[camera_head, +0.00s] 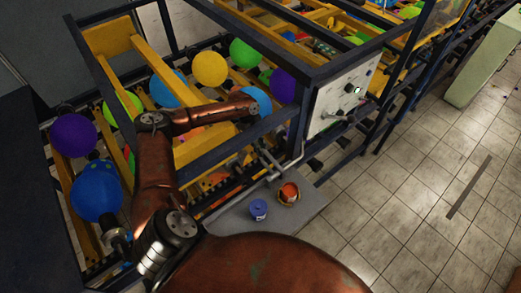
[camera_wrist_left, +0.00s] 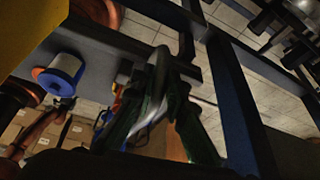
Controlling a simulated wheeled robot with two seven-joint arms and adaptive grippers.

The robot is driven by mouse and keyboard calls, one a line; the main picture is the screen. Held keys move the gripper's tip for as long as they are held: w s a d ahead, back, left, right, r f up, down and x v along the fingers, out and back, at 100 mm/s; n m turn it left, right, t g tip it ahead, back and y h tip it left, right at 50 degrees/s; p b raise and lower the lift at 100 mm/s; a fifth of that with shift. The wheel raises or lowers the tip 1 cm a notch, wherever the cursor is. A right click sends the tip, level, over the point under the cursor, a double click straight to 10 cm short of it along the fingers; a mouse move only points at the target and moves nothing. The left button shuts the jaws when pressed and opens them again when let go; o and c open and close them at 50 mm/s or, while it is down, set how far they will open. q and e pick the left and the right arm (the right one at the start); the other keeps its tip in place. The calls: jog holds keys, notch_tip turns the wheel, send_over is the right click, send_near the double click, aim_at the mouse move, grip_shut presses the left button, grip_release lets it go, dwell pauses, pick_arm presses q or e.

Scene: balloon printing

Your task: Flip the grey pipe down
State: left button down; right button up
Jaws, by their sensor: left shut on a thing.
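The grey pipe (camera_head: 292,162) is a thin bent tube at the near right corner of the blue machine frame, below the white control panel. In the left wrist view the grey pipe (camera_wrist_left: 157,72) runs between the dark green fingers of my left gripper (camera_wrist_left: 160,92), which is shut on it. In the head view my left arm reaches over the machine from the left. Its gripper is mostly hidden there behind the frame bars, near the pipe. My right gripper is not in view.
A blue can (camera_head: 258,209) and an orange can (camera_head: 288,193) stand on a grey shelf (camera_head: 230,222) just below the pipe. Coloured balloons (camera_head: 210,68) fill the machine. The tiled floor at right is mostly clear.

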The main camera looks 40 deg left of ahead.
pick_arm(q)
jog(key=shift+s+d+r+y, duration=0.2)
jog(key=shift+d+r+y, duration=0.4)
jog(key=c, duration=1.9)
grip_release()
jog(key=shift+a, duration=0.1)
